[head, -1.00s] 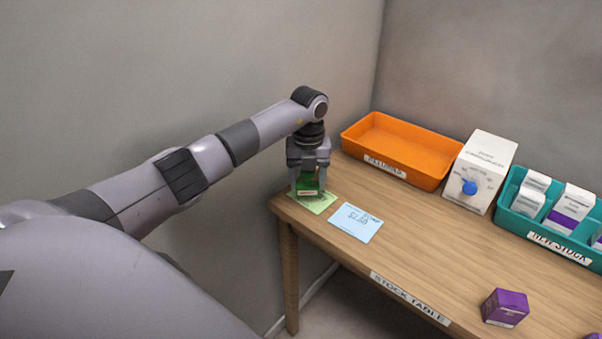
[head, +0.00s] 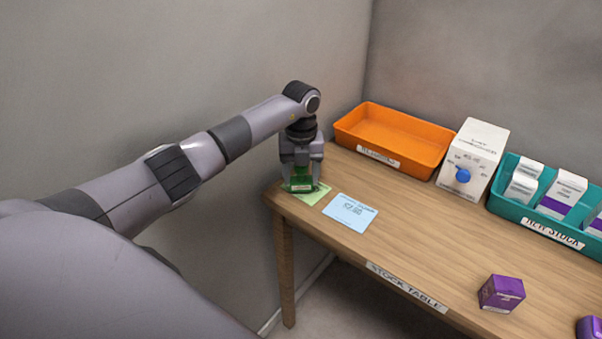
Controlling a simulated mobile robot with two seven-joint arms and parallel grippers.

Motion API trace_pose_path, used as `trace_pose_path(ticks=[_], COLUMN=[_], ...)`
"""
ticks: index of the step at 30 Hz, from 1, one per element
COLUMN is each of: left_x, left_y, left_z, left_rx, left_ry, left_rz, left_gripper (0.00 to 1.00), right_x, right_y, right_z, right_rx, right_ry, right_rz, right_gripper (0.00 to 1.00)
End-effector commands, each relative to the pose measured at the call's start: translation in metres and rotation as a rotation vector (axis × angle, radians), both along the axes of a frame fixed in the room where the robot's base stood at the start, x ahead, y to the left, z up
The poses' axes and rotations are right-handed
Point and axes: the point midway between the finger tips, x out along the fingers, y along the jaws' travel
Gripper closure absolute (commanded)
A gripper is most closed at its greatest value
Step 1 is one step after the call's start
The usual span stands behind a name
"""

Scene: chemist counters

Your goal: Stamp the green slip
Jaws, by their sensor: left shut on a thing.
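The green slip (head: 318,195) lies flat at the left corner of the wooden table, partly hidden by my gripper and what it holds. My left gripper (head: 302,176) points down over the slip and is shut on a green stamp (head: 301,184). The stamp's base is at the slip's surface or just above it; I cannot tell whether they touch. A blue slip (head: 350,212) lies flat to the right of the green one. My right gripper is not in view.
The stock table (head: 405,228) holds an orange tray (head: 379,154), a white box with a blue knob (head: 470,162) and a teal bin (head: 531,226) of packets. A purple box (head: 501,293) stands near the front edge. A wall is close on the left.

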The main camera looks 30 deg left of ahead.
Motion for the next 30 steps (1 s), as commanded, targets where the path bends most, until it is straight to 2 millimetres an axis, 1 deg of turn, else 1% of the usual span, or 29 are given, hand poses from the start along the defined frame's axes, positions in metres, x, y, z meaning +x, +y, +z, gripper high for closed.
trace_pose_path(ticks=[30], left_x=[0.000], left_y=[0.000], left_z=[-0.011], left_rx=[0.000], left_ry=[0.000], left_rz=[0.001], left_gripper=[0.60], right_x=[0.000], right_y=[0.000], right_z=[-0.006], right_rx=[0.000], right_ry=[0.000], right_rz=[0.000], right_gripper=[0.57])
